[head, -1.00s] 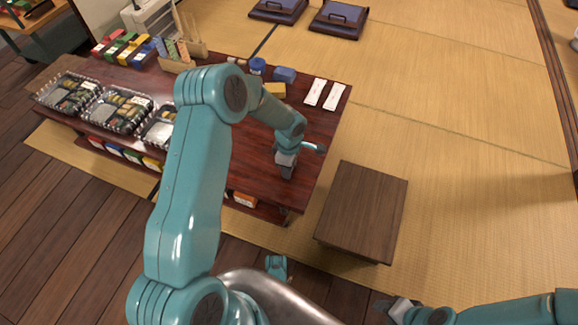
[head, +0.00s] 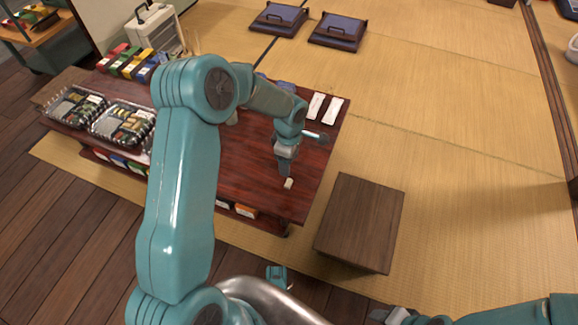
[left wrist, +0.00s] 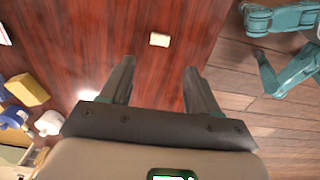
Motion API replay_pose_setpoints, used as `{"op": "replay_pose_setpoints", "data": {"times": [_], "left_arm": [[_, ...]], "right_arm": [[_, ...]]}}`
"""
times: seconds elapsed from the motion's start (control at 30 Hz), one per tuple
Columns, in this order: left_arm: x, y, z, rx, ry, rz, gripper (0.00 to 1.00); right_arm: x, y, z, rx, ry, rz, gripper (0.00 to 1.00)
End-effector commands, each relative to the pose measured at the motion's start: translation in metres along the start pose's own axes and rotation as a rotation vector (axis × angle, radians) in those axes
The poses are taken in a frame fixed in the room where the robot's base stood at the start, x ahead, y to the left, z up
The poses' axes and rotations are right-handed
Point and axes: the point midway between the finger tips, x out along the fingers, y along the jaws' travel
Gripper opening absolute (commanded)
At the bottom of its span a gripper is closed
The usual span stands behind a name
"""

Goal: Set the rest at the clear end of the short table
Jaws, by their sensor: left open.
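The rest, a small pale block (head: 288,183), lies on the dark red-brown low table (head: 245,165) near its right end. It also shows in the left wrist view (left wrist: 160,39), flat on the glossy wood just beyond my fingertips and apart from them. My left gripper (head: 284,173) is above the table close to the rest. In the left wrist view (left wrist: 158,68) its two fingers are spread with nothing between them. My right gripper (head: 388,314) is partly in view at the bottom edge of the head view, and its fingers are not clear.
Clear-lidded lunch trays (head: 121,123) stand at the table's left. Two white packets (head: 323,108) lie at its far right corner. A yellow block (left wrist: 28,89) and blue items are at left in the wrist view. A brown square stool (head: 360,220) stands right of the table.

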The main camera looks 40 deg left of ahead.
Motion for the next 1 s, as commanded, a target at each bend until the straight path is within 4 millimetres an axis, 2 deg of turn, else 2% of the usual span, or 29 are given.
{"op": "replay_pose_setpoints", "data": {"times": [0.03,0.13,0.27,0.37,0.4,0.5,0.57,0.6,0.7,0.8,1.0], "left_arm": [[-0.007,0.0,0.0,0.0,0.0,0.001,0.61],[-0.009,-0.003,0.003,0.02,-0.008,-0.003,0.61],[0.016,-0.027,0.032,0.218,-0.086,-0.014,0.61],[0.048,-0.068,0.07,0.508,-0.198,0.003,0.61],[0.059,-0.088,0.086,0.635,-0.242,0.023,0.61],[0.08,-0.139,0.115,0.937,-0.319,0.091,0.61],[0.088,-0.167,0.125,1.096,-0.34,0.134,0.61],[0.091,-0.184,0.129,1.193,-0.344,0.159,0.61],[0.096,-0.217,0.134,1.391,-0.333,0.209,0.61],[0.097,-0.237,0.133,1.523,-0.313,0.236,0.61],[0.097,-0.248,0.132,1.606,-0.294,0.252,0.61]], "right_arm": [[-0.002,-0.001,0.001,-0.001,-0.001,0.0,0.43],[-0.003,-0.002,0.001,-0.002,-0.002,0.0,0.43],[-0.003,-0.002,0.001,-0.003,-0.002,0.0,0.43],[-0.002,-0.002,0.001,-0.003,-0.002,0.0,0.43],[-0.003,-0.002,0.001,-0.002,-0.002,0.0,0.43],[-0.003,-0.002,0.001,-0.002,-0.002,0.0,0.43],[-0.003,-0.002,0.001,-0.002,-0.002,0.0,0.43],[-0.003,-0.002,0.001,-0.002,-0.002,0.0,0.43],[-0.003,-0.001,0.001,-0.002,-0.002,0.0,0.43],[-0.003,-0.001,0.001,-0.002,-0.002,0.0,0.43],[-0.003,-0.001,0.001,-0.002,-0.002,0.0,0.43]]}}
